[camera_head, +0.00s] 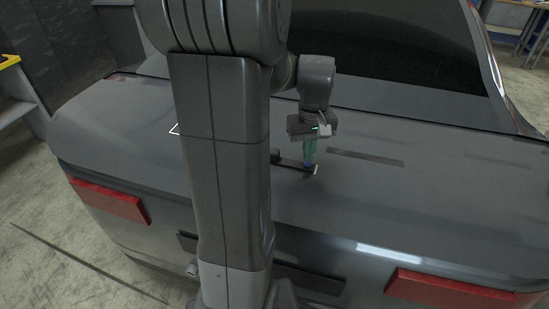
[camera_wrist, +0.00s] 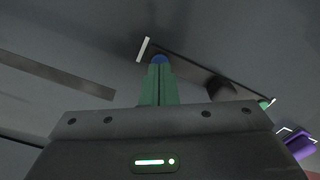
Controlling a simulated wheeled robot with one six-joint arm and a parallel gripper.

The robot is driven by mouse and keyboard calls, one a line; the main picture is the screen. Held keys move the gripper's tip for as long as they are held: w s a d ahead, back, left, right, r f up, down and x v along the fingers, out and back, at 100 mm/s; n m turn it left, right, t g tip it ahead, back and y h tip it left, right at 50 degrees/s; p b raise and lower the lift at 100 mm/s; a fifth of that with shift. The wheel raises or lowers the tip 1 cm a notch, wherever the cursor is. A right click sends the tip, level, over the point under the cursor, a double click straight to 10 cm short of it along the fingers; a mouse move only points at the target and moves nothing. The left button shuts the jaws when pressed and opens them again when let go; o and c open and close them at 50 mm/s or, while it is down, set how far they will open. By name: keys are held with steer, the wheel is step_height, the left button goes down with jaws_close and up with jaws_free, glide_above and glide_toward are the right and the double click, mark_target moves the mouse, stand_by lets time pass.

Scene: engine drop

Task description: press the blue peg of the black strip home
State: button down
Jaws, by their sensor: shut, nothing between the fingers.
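The black strip (camera_head: 292,162) lies on the grey car's rear lid, partly hidden behind my arm in the head view. In the wrist view the strip (camera_wrist: 188,67) runs from upper middle to lower right, with a white mark at each end. The blue peg (camera_head: 308,166) is at the strip's near right end. It also shows in the wrist view (camera_wrist: 160,59), right at my fingertips. My gripper (camera_head: 310,161) is shut, its green fingers pointing down at the blue peg with nothing between them. Whether the fingertips touch the peg, and how deep it sits, I cannot tell.
A dark flat bar (camera_head: 365,157) lies on the lid to the right. In the wrist view a dark round knob (camera_wrist: 220,88) is on the strip and a purple thing (camera_wrist: 298,146) is at the lower right. The rear window (camera_head: 400,45) rises behind; the lid's right side is clear.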

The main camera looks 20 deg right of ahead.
steer(key=shift+f+b, duration=0.85)
steer(key=shift+f, duration=0.35)
stand_by(0.7)
steer(key=shift+r, duration=0.1)
steer(key=shift+r+p, duration=3.4)
steer(key=shift+r, duration=0.6)
steer(key=shift+f, duration=0.2)
